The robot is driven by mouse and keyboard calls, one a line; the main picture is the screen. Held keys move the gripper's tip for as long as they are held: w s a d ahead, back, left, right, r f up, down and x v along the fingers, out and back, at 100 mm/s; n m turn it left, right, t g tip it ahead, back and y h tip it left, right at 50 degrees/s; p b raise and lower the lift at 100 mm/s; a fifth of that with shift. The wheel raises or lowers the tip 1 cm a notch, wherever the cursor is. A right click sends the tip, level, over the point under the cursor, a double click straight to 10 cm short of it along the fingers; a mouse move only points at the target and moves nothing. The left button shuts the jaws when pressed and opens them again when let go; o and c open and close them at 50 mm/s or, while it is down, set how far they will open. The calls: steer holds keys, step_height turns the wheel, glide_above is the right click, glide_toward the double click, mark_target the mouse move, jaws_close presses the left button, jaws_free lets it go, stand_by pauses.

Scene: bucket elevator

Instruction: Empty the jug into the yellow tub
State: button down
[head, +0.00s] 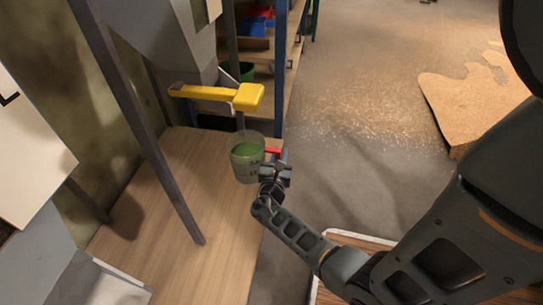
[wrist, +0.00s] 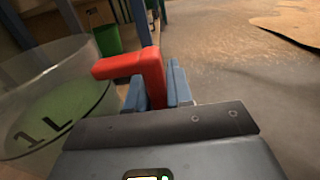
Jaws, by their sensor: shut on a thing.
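The jug (head: 240,174) is clear, with green contents inside and a red handle on its right side. It looks roughly upright by the right edge of the wooden surface; I cannot tell if it touches the wood. In the wrist view the jug (wrist: 45,130) is at the left, marked 1 L, and partly cut off. My gripper (head: 273,168) is shut on the red handle, which also shows between the fingers in the wrist view (wrist: 150,68). I see no yellow tub in either view.
A yellow lever (head: 215,94) sticks out from a grey chute behind the jug. A dark post (head: 135,120) slants across the wooden surface (head: 180,255). A shelf with a green bin (head: 240,71) and blue and red bins stands behind. Cardboard (head: 462,105) lies on the floor at right.

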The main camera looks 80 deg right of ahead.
steer(key=s+d+r+p, duration=0.2)
steer(key=s+r, duration=0.3)
steer(key=s, duration=0.3)
steer(key=shift+s+r+p, duration=0.3)
steer(key=shift+r+p, duration=0.05)
steer(key=shift+p, duration=0.2)
steer(key=shift+d+r, duration=0.1)
